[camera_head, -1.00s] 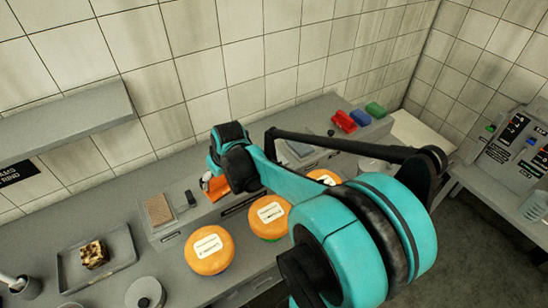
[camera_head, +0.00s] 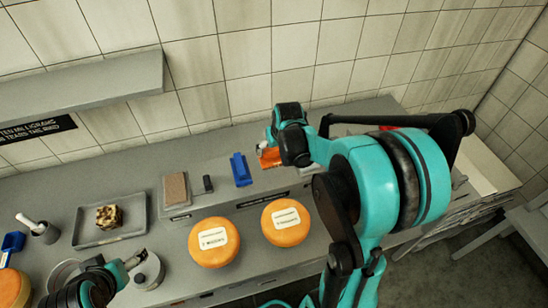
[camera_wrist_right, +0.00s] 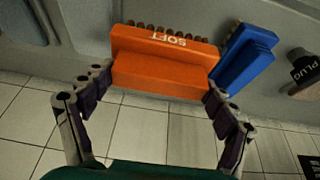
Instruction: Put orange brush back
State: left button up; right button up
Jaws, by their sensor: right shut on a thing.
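The orange brush (camera_head: 270,158) is in my right gripper (camera_head: 271,148), above the back of the grey counter. In the right wrist view the orange brush (camera_wrist_right: 165,75) sits crosswise between the two fingers, with "SOFT" on it and bristles along its far edge. The blue brush (camera_head: 240,170) lies to its left on a low grey stand (camera_head: 225,192); it also shows in the right wrist view (camera_wrist_right: 245,57), close beside the orange one. My left gripper (camera_head: 137,260) is at the lower left, and its opening is unclear.
Two orange cheese wheels (camera_head: 214,243) (camera_head: 285,222) stand in front of the stand. A brown block (camera_head: 175,188) and small dark block (camera_head: 207,183) rest on it. A tray (camera_head: 82,234) holds a cheese piece. A grey round object (camera_head: 148,270) is beside my left gripper.

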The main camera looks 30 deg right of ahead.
aim_at(273, 156)
jog(key=shift+w+a+f, duration=0.1)
jog(key=shift+w+f, duration=0.35)
jog(key=shift+w, duration=0.4)
notch_tip(273, 156, down, 4)
jog(key=shift+f+b, duration=0.1)
jog(key=shift+b, duration=0.35)
jog(key=o, duration=1.1)
jog(key=shift+c, duration=0.2)
